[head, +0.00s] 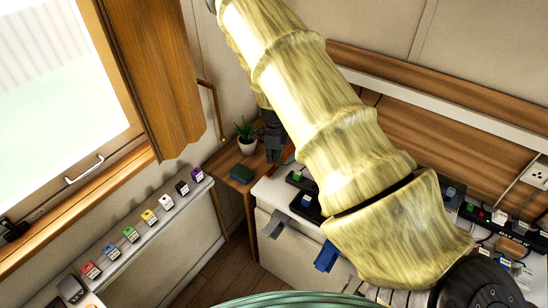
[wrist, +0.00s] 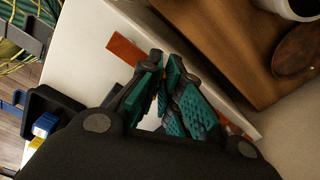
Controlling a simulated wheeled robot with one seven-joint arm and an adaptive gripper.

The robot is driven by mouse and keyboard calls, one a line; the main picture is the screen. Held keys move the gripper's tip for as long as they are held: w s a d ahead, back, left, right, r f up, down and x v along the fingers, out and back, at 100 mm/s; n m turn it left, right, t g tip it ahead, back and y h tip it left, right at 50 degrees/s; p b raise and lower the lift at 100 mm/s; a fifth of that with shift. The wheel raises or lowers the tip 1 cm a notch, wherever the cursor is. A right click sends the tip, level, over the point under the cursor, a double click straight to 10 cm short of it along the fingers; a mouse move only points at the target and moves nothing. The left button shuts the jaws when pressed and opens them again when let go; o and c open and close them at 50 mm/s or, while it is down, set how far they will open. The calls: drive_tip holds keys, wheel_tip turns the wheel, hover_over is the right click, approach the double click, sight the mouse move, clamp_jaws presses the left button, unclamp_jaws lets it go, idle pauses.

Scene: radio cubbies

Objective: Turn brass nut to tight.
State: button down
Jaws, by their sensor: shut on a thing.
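My gripper (wrist: 166,72) is closed in the wrist view, its green ribbed pads nearly together on something small that they hide. Its tips are over a flat copper-coloured strip (wrist: 128,53) that lies along the white worktop. I take the hidden thing for the brass nut, but its shape and how tight it sits do not show. In the head view my gripper (head: 273,150) points down at the back left end of the worktop (head: 262,190), and my arm covers much of the middle.
Several coloured labelled blocks line the window ledge (head: 140,240). Black power strips and cables (head: 505,222) are at right.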

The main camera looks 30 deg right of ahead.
drive_tip(key=shift+w+m, duration=0.1)
drive_tip(key=shift+m, duration=1)
drive_tip(key=c, duration=1.6)
unclamp_jaws()
wheel_tip(320, 180, up, 12)
